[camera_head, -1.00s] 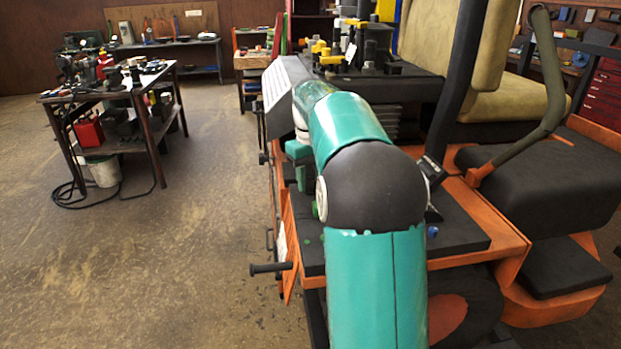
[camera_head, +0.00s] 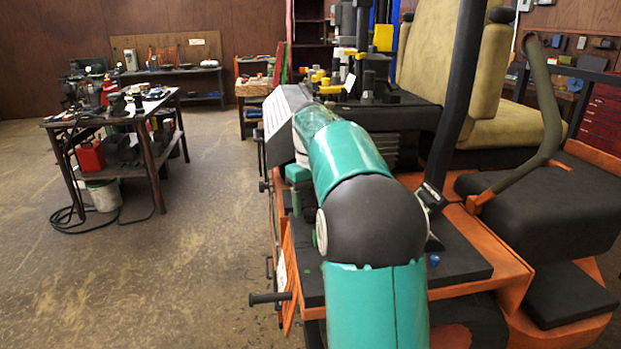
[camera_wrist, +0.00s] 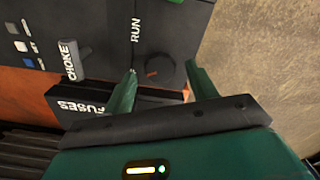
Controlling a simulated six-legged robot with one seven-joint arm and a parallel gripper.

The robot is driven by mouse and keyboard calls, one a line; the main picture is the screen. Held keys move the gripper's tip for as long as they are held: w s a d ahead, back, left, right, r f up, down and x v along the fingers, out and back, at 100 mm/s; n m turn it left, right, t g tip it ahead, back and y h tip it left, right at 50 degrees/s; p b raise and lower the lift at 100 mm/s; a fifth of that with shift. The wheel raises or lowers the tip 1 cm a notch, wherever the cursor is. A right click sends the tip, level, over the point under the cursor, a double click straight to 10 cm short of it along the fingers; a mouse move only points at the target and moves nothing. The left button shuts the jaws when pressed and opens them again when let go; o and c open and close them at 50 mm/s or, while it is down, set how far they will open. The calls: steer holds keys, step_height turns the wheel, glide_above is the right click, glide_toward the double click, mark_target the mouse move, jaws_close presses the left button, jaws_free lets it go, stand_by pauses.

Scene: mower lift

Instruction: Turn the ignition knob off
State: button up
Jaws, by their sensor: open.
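The ignition knob (camera_wrist: 162,74) is a dark round knob with a small orange mark, on a dark panel in the wrist view. The word RUN is printed beside it. My gripper (camera_wrist: 161,67) is open, with one green finger at each side of the knob. Whether either finger touches it, I cannot tell. In the head view my teal arm reaches over the orange and black mower (camera_head: 512,250), and its own links hide the gripper and knob.
A grey choke lever (camera_wrist: 72,60) stands left of the knob in the wrist view, with a black fuse box (camera_wrist: 75,97) below. In the head view, a cluttered workbench (camera_head: 110,113) stands at left. The floor between it and the mower is clear.

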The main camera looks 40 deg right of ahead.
mark_target(310, 211)
step_height(310, 211, up, 13)
steer(key=shift+f, duration=0.2)
steer(key=shift+a, duration=0.15)
stand_by(0.4)
steer(key=s+a+t, duration=0.2)
steer(key=s+a, duration=0.3)
steer(key=a, duration=0.5)
steer(key=s+a+f+t, duration=0.1)
steer(key=s+a+f, duration=0.7)
steer(key=s, duration=0.2)
steer(key=s+a+f+t, duration=0.2)
steer(key=s+a+f, duration=0.6)
steer(key=s, duration=0.2)
steer(key=shift+t, duration=0.3)
steer(key=shift+c, duration=0.5)
